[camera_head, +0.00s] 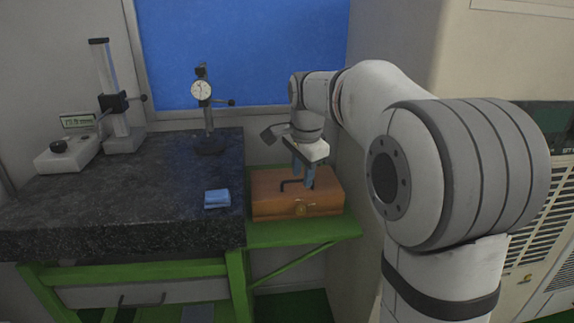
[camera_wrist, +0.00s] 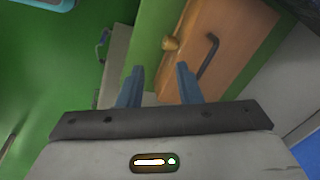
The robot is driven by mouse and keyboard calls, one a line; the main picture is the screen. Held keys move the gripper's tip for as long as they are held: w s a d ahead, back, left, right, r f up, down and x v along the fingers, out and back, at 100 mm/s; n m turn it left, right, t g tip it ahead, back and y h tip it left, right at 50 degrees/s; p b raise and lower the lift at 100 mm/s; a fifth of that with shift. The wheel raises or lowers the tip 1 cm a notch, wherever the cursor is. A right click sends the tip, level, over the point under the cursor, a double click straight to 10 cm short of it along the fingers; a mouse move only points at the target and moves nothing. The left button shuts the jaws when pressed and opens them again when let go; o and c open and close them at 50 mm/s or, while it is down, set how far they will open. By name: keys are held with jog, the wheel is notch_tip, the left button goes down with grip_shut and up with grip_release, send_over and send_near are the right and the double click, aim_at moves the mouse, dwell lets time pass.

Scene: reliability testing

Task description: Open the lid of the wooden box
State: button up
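The wooden box (camera_head: 270,205) is orange-brown, with its lid closed, on a green side shelf right of the dark stone table. It has a dark bar handle (camera_head: 284,185) on the lid and a brass latch (camera_head: 300,208) on its front. My gripper (camera_head: 304,180) points down over the lid, near the handle. In the wrist view my gripper (camera_wrist: 159,73) has its two blue fingers apart, with nothing between them. There the box (camera_wrist: 236,26) lies at upper right, with the handle (camera_wrist: 208,56) beside the right finger and the latch (camera_wrist: 171,43) beyond the fingertips. I cannot tell whether a finger touches the box.
The stone table (camera_head: 120,205) holds a small blue block (camera_head: 217,198), a dial gauge stand (camera_head: 206,115) and a height gauge (camera_head: 118,105). A green shelf (camera_head: 290,234) carries the box. A wall and a beige cabinet (camera_head: 500,50) stand to the right.

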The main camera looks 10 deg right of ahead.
aim_at(293, 182)
jog(key=w+m, duration=0.5)
jog(key=w, duration=0.4)
jog(key=x, duration=0.7)
jog(key=shift+w+a+f+p, duration=0.25)
jog(key=shift+f+p, duration=0.1)
jog(key=shift+f, duration=0.05)
jog(key=shift+c, duration=0.5)
grip_shut()
